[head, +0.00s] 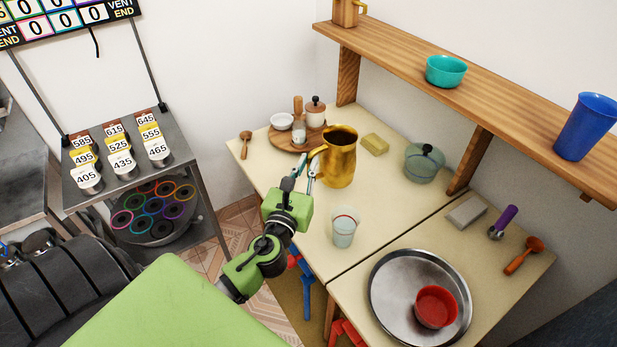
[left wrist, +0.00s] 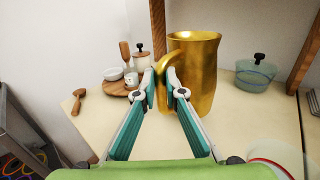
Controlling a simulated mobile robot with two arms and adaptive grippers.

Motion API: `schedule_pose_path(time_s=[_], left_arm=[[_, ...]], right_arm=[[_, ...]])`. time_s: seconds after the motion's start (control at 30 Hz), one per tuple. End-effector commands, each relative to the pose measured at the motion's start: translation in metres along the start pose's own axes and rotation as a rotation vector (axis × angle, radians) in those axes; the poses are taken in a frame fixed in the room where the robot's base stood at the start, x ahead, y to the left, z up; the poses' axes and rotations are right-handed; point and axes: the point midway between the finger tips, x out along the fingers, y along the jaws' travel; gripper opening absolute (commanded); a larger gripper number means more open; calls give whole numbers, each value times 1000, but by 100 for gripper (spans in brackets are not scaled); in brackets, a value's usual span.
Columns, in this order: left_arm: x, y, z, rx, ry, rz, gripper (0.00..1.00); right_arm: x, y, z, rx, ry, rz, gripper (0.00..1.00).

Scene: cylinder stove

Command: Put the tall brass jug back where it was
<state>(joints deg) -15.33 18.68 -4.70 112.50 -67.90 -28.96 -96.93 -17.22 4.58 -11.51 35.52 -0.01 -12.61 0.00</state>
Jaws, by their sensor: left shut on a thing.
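The tall brass jug (head: 342,160) is upright over the back part of the cream table, with its handle toward my left gripper. It also shows in the left wrist view (left wrist: 195,75). My left gripper (head: 312,170) is shut on the jug's handle, with its fingertips on either side of it in the left wrist view (left wrist: 161,82). I cannot tell whether the jug's base touches the table or is slightly above it. My right gripper is not in view.
A round wooden tray (head: 281,143) with small jars stands behind the jug. A yellow block (head: 375,144) and a lidded glass pot (head: 424,165) are to its right. A clear cup (head: 344,228) stands in front. A wooden shelf (head: 500,96) overhangs the back right.

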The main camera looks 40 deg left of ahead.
Motion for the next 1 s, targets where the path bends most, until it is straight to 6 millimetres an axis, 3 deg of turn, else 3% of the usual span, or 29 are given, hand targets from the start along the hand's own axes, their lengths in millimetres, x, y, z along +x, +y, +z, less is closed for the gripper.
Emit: schedule_pose_path(time_s=[0.17, 0.33, 0.77, 0.8, 0.87, 1.0], left_arm=[[12, 1, -12, -1, -5, 0, 0], [9, 1, -37, -1, -4, 0, 0], [9, 1, -42, -1, -5, -1, 0], [8, 1, -45, 0, 0, -1, 13], [8, 1, -44, 0, 0, -1, 27], [8, 1, -44, 0, 1, -1, 27]], right_arm=[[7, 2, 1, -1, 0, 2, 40], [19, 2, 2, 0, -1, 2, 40], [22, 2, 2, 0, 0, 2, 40], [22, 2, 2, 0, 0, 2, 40], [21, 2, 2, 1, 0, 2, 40], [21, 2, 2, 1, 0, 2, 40]])
